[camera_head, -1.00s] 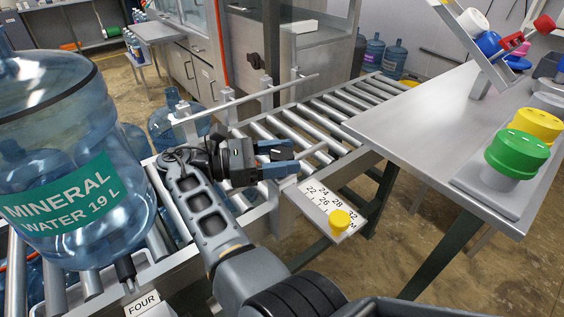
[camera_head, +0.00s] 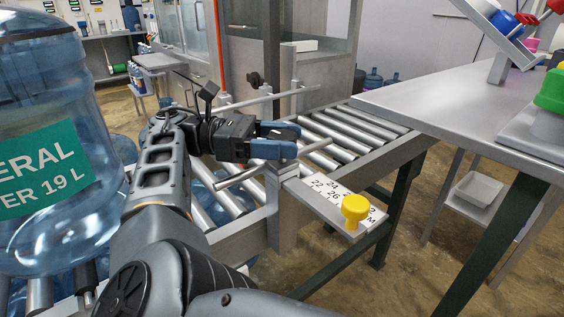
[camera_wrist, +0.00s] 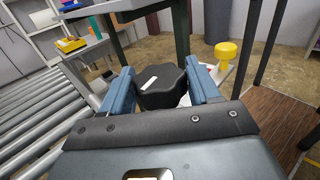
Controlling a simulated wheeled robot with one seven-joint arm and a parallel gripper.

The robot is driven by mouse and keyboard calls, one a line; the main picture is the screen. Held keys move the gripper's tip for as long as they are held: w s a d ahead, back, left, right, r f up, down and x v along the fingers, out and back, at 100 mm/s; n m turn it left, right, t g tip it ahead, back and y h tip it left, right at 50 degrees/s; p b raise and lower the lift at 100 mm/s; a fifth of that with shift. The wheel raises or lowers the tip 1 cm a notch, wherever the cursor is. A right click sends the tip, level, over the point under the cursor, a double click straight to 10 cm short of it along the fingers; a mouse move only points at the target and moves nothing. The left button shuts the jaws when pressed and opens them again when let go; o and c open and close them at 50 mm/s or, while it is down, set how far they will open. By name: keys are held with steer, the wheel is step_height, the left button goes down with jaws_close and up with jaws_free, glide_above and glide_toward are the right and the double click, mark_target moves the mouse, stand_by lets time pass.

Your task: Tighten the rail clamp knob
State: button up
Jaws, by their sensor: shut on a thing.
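A black lobed knob (camera_wrist: 162,86) with a white mark on top sits between the two blue fingers in the wrist view. My gripper (camera_wrist: 164,84) is shut on it from both sides. In the head view my gripper (camera_head: 284,140) is over the near side rail of the roller conveyor (camera_head: 340,130), at the post by the scale plate. The fingers hide the held knob there. The near guide rail (camera_head: 240,178) runs to this post. A second black knob (camera_head: 255,80) is on the far side of the conveyor.
A scale plate (camera_head: 322,197) with a yellow knob (camera_head: 355,208) juts out just right of my gripper. A large water jug (camera_head: 50,150) stands at the left. A steel table (camera_head: 460,105) with a green-capped item is at the right.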

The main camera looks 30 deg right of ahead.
steer(key=shift+d+f+m+g+y+b, duration=0.15)
steer(key=shift+m+g+y+b, duration=0.25)
steer(key=shift+b, duration=1)
steer(key=o, duration=1)
steer(key=shift+c, duration=0.2)
